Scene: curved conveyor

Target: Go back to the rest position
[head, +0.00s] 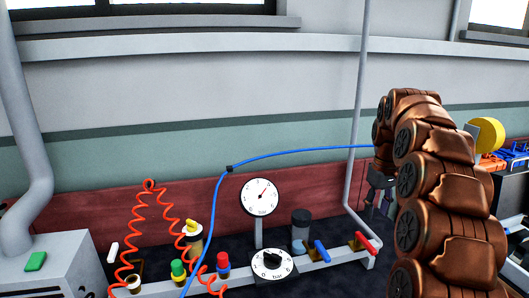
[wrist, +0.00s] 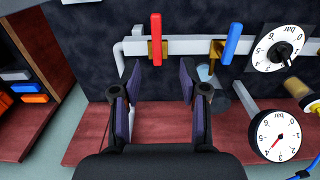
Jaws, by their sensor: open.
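My gripper (wrist: 159,72) is open in the wrist view, with its two dark, purple-padded fingers apart and nothing between them. The red valve handle (wrist: 156,28) and the blue valve handle (wrist: 232,42) lie beyond the fingertips, apart from them. In the head view my gripper (head: 381,192) is small and partly hidden beside my copper-coloured arm, at the right. The red handle (head: 366,243) and the blue handle (head: 322,251) are below and left of it there.
A round pressure gauge (head: 262,196) and a bar dial (head: 272,264) stand on the pipe bench. A coiled orange hose (head: 137,225) is at the left. A blue hose (head: 270,155) runs towards my arm. A grey vertical pipe (head: 359,110) rises close to my gripper.

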